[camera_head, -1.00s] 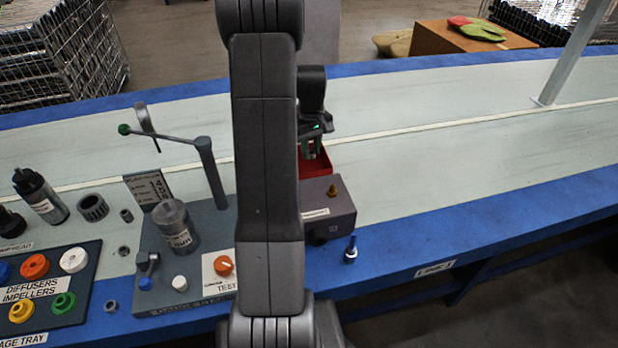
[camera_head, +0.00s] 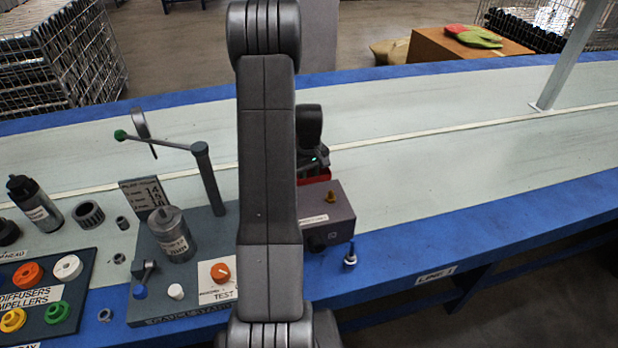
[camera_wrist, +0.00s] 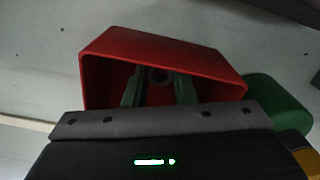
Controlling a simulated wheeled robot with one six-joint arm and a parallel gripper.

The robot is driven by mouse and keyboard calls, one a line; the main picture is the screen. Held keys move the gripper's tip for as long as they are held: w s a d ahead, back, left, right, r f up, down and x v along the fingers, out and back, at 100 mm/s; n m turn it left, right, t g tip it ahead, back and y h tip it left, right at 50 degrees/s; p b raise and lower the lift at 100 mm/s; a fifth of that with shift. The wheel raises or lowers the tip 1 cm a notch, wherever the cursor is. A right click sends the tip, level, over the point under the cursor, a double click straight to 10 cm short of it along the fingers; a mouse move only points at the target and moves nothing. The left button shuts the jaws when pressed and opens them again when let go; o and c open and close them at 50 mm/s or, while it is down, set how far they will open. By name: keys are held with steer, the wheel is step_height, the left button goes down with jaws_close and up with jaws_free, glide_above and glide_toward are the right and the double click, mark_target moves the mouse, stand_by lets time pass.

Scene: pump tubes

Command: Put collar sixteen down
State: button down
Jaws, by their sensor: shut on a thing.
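Whether the ring touches the bin's floor cannot be told.
A grey box (camera_head: 328,215) with a brass knob is in front. The test stand (camera_head: 177,234) and the diffuser tray (camera_head: 75,340) lie left.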

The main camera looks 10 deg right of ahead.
steer(key=c, duration=1.2)
jaws_free()
steer(key=shift+f, duration=0.1)
step_height(320, 180, up, 12)
steer(key=shift+r+p, duration=0.2)
steer(key=shift+p, duration=0.8)
